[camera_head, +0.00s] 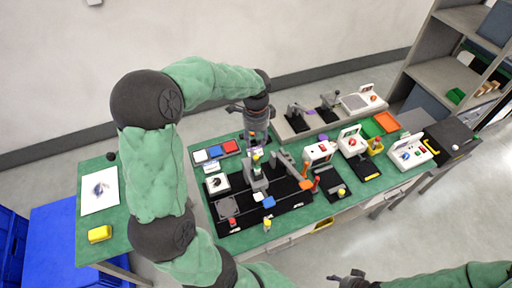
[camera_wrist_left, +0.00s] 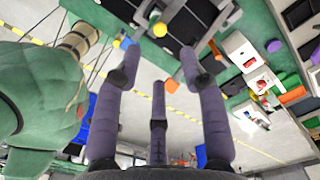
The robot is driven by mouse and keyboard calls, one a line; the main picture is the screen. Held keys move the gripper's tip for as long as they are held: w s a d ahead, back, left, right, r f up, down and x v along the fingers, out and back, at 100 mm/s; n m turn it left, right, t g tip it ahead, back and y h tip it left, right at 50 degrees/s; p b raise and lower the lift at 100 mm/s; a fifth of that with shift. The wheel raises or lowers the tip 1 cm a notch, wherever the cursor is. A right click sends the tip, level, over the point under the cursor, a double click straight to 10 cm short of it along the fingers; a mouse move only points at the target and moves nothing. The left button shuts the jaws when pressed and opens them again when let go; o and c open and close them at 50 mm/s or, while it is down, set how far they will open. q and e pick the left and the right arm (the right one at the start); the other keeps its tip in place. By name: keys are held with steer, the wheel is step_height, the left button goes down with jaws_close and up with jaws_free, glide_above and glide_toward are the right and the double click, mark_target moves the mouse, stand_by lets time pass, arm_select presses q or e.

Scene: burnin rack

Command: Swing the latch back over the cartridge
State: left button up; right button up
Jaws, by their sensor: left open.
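My left gripper (camera_head: 254,138) points down over the green table, above the black board (camera_head: 287,190); its fingers are spread and empty in the wrist view (camera_wrist_left: 160,55). A grey lever with an orange end (camera_head: 305,185), which looks like the latch, lies slanted on the board, right of the gripper and apart from it. An orange end (camera_wrist_left: 172,86) also shows between the fingers in the wrist view. A grey upright post with a yellow top (camera_head: 257,160) stands just below the gripper. I cannot tell which piece is the cartridge. My right gripper (camera_head: 350,279) is at the bottom edge, small and unclear.
White boxes with coloured knobs (camera_head: 320,152) stand to the right. A yellow block (camera_head: 100,234) and a paper sheet (camera_head: 100,190) lie at the left. A shelf (camera_head: 455,70) stands at the back right.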

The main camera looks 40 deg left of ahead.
arm_select(q)
step_height(320, 180, up, 3)
steer(key=shift+r, duration=0.15)
stand_by(0.7)
